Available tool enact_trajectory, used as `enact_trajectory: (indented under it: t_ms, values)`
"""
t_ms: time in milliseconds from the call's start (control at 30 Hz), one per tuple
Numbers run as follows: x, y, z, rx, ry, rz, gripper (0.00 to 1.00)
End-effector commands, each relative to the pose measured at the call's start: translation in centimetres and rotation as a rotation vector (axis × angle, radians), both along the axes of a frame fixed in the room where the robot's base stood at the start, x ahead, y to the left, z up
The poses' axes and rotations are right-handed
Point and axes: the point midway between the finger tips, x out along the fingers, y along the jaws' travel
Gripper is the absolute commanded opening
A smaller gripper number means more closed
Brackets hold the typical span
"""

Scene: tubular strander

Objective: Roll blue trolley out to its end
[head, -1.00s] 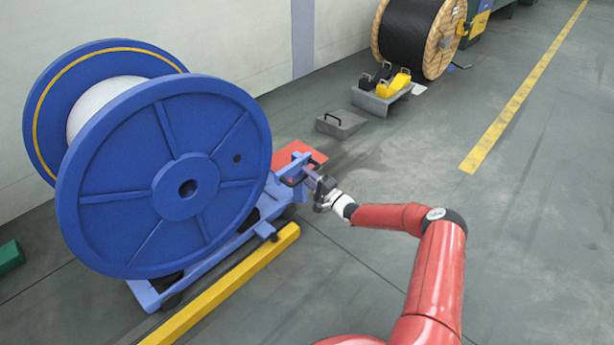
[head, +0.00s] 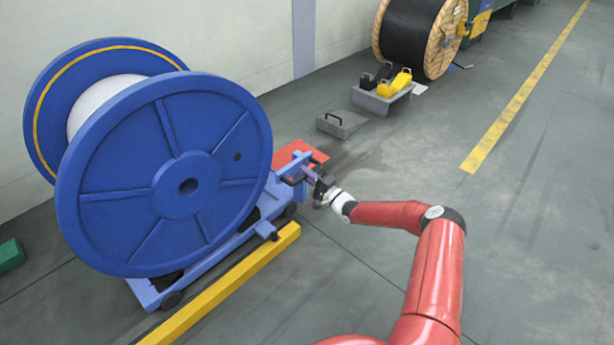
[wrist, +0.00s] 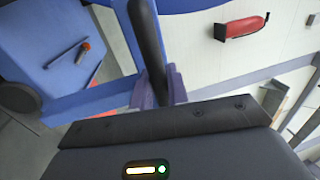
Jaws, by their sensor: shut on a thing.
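The blue trolley (head: 219,254) stands on the floor at the left in the head view. It carries a big blue reel (head: 130,215) wound with white material. At its right end is a blue upright frame with a dark handle bar; the bar (wrist: 146,35) runs down from the top of the wrist view. My gripper (head: 312,180) is at this end of the trolley. In the wrist view its purple fingers (wrist: 160,88) are shut on the bar, one on each side. The head view shows the grip only small.
A yellow floor rail (head: 225,285) runs along the trolley's near side. A red floor patch (head: 312,154) lies just beyond its handle end. A grey wedge (head: 341,124), a grey box (head: 380,104) and a wooden cable drum (head: 436,50) stand farther back. The floor to the right is open.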

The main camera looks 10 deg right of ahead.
Motion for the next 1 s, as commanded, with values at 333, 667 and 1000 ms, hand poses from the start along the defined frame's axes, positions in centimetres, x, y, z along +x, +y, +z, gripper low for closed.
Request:
enact_trajectory:
  t_ms: [333, 667, 1000]
  values:
    - [1.4, -2.2, -0.2, -0.002, 0.0, -0.016, 0.0]
    - [1.4, -2.4, 0.0, -0.003, 0.001, -0.018, 0.17]
    - [1.3, -2.0, 0.0, -0.001, 0.0, -0.01, 0.35]
